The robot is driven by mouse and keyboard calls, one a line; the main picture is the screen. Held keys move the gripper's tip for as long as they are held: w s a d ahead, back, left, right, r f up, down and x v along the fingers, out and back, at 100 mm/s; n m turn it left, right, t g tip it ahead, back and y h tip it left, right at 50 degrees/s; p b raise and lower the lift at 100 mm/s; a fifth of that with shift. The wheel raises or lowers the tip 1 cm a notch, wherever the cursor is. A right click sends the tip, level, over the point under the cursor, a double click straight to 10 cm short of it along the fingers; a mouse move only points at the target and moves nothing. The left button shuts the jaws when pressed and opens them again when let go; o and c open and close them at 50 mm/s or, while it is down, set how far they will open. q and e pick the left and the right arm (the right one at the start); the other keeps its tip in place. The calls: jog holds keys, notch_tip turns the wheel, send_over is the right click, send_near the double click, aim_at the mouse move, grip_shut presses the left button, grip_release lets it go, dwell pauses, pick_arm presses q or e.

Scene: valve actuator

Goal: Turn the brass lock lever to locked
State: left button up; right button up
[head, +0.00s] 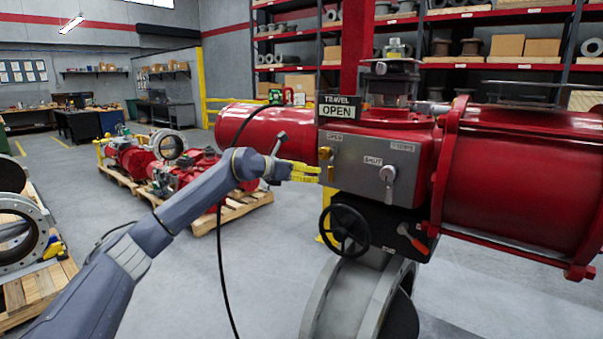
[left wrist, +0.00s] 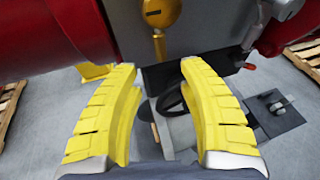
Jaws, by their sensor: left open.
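The brass lock lever (head: 325,154) is on the front face of the red valve actuator (head: 395,130), at the left of the grey panel. In the left wrist view the brass lever (left wrist: 160,14) shows at the top centre, with a round hub and a narrow arm hanging down. My left gripper (head: 317,173) has yellow fingers pointing at the panel, close to the lever's lower part in the head view. In the left wrist view its fingers (left wrist: 160,68) are spread apart with nothing between them, below the lever. My right gripper is in neither view.
A grey lever (head: 387,178) sits to the right on the same panel. A black handwheel (head: 344,230) and an orange-handled lever (head: 412,239) are below. A sign (head: 339,106) above reads TRAVEL OPEN. A black cable (head: 220,260) hangs beside my left arm.

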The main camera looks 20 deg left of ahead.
pick_arm(q)
jog(key=shift+v, duration=1.25)
jog(key=shift+r, duration=0.1)
